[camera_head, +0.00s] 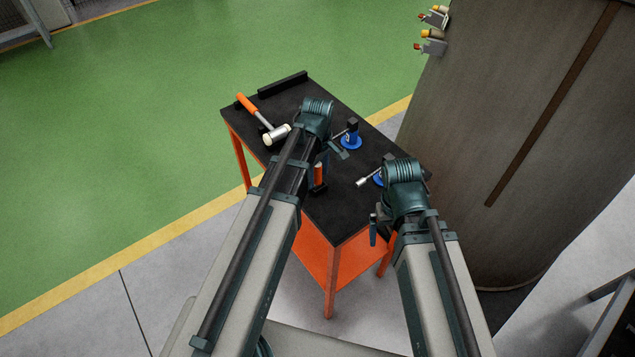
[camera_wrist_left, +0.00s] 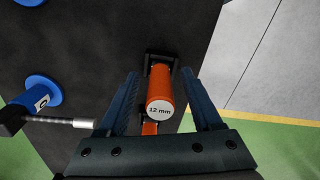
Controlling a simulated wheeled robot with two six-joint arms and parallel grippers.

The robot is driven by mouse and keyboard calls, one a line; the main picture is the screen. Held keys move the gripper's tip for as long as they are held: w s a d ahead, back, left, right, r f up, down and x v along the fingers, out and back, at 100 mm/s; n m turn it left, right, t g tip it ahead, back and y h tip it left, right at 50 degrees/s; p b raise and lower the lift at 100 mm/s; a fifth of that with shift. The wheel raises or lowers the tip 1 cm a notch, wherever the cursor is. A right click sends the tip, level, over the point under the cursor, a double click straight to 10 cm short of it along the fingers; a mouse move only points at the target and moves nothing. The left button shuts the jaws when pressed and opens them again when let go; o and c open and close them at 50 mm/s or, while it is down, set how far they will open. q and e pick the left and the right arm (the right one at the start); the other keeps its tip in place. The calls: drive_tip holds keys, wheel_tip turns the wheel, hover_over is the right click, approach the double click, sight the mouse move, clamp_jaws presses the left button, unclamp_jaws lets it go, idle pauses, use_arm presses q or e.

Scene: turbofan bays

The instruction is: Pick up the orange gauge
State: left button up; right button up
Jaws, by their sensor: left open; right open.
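The orange gauge (camera_head: 319,174) stands in a small black holder (camera_head: 318,189) on the black-topped cart. In the left wrist view the gauge (camera_wrist_left: 161,88) shows its white end face marked "12 mm". My left gripper (camera_wrist_left: 160,74) is open, with one finger on each side of the gauge and a visible gap to both. In the head view the left wrist hides much of this gripper (camera_head: 329,158). My right gripper (camera_head: 378,224) is open and empty at the cart's right edge, apart from the gauge; its wrist partly covers it.
A mallet with an orange handle (camera_head: 247,103) lies at the cart's left. A blue-based item (camera_head: 351,141) stands behind the gauge; another (camera_head: 378,179), with a metal rod, is partly hidden by my right wrist. A black bar (camera_head: 283,84) lies along the far edge. A large grey cylinder (camera_head: 520,120) rises at right.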

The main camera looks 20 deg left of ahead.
use_arm(q)
drive_tip(key=shift+f, duration=0.55)
drive_tip(key=shift+r, duration=0.1)
use_arm(e)
drive_tip(key=shift+f, duration=0.45)
use_arm(q)
clamp_jaws()
